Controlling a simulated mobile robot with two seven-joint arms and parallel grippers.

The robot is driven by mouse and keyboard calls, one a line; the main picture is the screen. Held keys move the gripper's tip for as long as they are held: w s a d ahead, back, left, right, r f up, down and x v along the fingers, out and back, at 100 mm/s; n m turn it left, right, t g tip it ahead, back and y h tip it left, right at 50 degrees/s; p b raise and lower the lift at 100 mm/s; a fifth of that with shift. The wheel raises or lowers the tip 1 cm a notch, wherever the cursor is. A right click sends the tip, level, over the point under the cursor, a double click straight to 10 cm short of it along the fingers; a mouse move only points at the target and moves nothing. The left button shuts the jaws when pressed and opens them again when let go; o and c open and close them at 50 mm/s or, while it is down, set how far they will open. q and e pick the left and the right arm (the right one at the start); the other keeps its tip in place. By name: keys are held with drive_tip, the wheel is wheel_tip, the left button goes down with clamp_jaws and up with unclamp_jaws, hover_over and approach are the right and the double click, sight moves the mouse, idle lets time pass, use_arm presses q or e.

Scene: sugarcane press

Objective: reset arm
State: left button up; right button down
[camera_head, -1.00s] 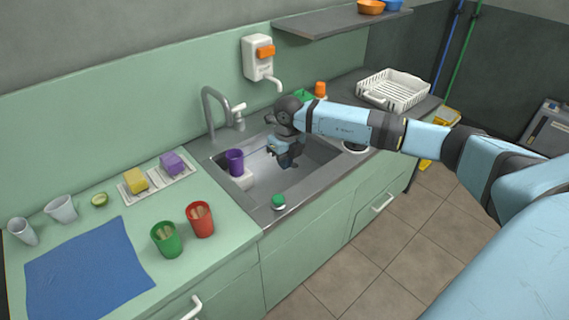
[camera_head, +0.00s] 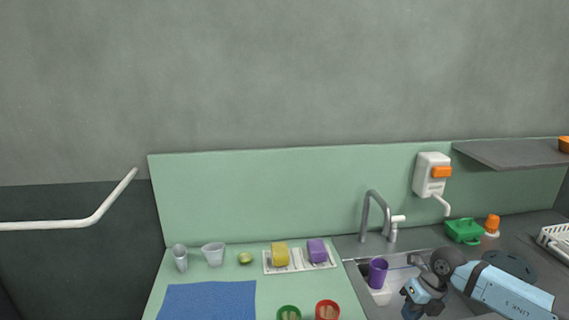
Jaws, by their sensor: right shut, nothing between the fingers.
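My right arm comes in from the lower right, and my right gripper (camera_head: 415,304) hangs over the sink (camera_head: 352,270). It is shut and holds nothing. A purple cup (camera_head: 378,271) stands in the sink just left of the gripper, apart from it. The lower tips of the gripper are near the bottom edge of the picture. My left gripper is not in view.
The faucet (camera_head: 375,212) rises behind the sink, and a wall dispenser (camera_head: 431,176) hangs to its right. A green cup (camera_head: 289,313) and a red cup (camera_head: 327,310) stand left of the sink. A blue mat (camera_head: 207,300), sponges and pale cups are farther left. A shelf (camera_head: 510,153) juts out at right.

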drive_tip(key=s+a+r+m+t+y+p, duration=0.2)
drive_tip(key=s+a+m+t+y, duration=0.35)
drive_tip(key=a, duration=0.55)
drive_tip(key=s+a+r+m+t+y+p, duration=0.25)
drive_tip(key=s+a+m+t+y, duration=0.35)
drive_tip(key=a, duration=0.5)
drive_tip(key=s+d+f+m+h+p, duration=0.1)
drive_tip(key=s+d+f+m+h, duration=0.3)
drive_tip(key=m, duration=0.7)
drive_tip(key=s+d+f+m+h+p, duration=0.1)
drive_tip(key=s+d+f+m+h, duration=0.3)
drive_tip(key=s+f+m+h, duration=0.4)
drive_tip(key=s+m+g, duration=0.1)
drive_tip(key=s+m, duration=0.2)
drive_tip(key=m, duration=0.1)
drive_tip(key=shift+f, duration=0.35)
